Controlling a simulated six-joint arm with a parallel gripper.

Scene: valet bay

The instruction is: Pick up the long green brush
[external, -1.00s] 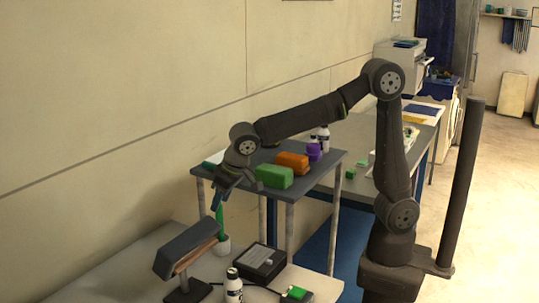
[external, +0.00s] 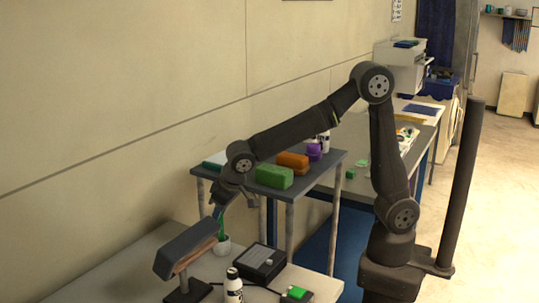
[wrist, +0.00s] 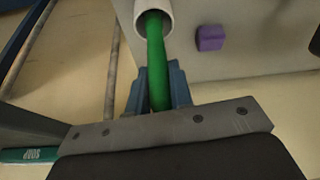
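The long green brush (external: 222,227) stands in a small white cup (external: 221,246) on the light table. In the wrist view the green brush (wrist: 156,52) rises from the cup (wrist: 139,28), with its upper end between the blue fingers of my gripper (wrist: 159,92). In the external view my gripper (external: 220,209) points down at the top of the brush. A finger shows on each side of the brush, but whether they press on it cannot be told. The cup hides the brush's lower end.
A grey-topped stand (external: 187,247) is close left of the cup. A black box (external: 260,262) and a white bottle (external: 233,288) are in front and right. The raised shelf (external: 318,181) holds green (external: 274,176), orange (external: 292,161) and purple blocks. A purple block (wrist: 210,38) lies near the cup.

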